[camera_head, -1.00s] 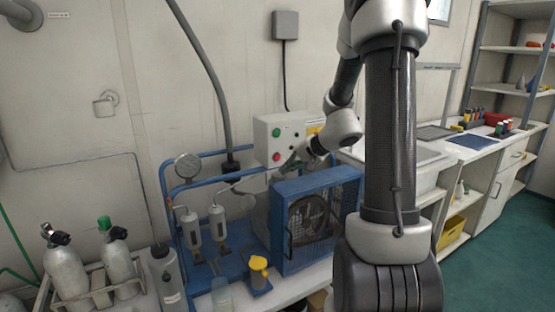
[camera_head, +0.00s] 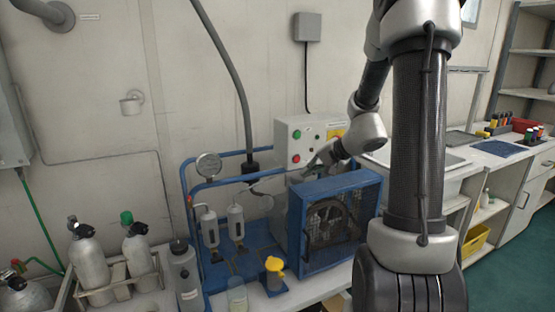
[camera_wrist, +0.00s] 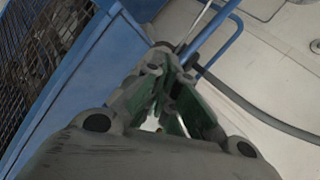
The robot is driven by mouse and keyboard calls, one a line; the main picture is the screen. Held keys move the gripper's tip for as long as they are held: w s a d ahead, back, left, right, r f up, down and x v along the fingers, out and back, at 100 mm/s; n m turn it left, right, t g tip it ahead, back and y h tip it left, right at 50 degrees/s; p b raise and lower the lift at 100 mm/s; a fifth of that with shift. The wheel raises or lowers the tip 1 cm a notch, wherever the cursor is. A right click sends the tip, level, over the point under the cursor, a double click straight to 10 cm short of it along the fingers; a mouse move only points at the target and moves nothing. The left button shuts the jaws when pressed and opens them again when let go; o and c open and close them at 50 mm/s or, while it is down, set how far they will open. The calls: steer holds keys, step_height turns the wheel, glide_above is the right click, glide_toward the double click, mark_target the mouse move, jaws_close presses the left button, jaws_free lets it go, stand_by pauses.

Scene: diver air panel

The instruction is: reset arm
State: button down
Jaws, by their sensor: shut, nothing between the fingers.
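My arm stands upright at the right of the head view and bends down at its far end. My gripper (camera_head: 314,165) is beside the upper back of the blue-framed fan unit (camera_head: 296,228), in front of the white control box. In the wrist view my gripper (camera_wrist: 165,80) has its fingers together with nothing visible held between them. The blue frame (camera_wrist: 95,85) of the fan unit fills the upper left of that view. I cannot tell whether the gripper touches anything.
A gauge (camera_head: 209,166) and blue tube frame stand left of the fan unit. Gas cylinders (camera_head: 140,258) sit in a rack at lower left. A counter (camera_head: 490,162) with racks is at right. Green floor shows at lower right.

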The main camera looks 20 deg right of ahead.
steer(key=shift+s+a+m, duration=0.1)
steer(key=shift+s+m, duration=0.1)
steer(key=shift+m, duration=0.1)
steer(key=s+a+n+g, duration=0.2)
steer(key=s+g, duration=0.1)
steer(key=s, duration=0.5)
steer(key=s+a+n+g, duration=0.2)
steer(key=s+g, duration=0.1)
steer(key=s, duration=0.6)
steer(key=s+a+r+n+t+h, duration=0.1)
steer(key=s+a+r+n+h, duration=0.1)
steer(key=s+r+n+h, duration=0.2)
steer(key=s+r+n, duration=0.3)
steer(key=s+r, duration=0.4)
steer(key=shift+s+t, duration=0.15)
steer(key=shift+t, duration=0.15)
steer(key=shift+a, duration=0.1)
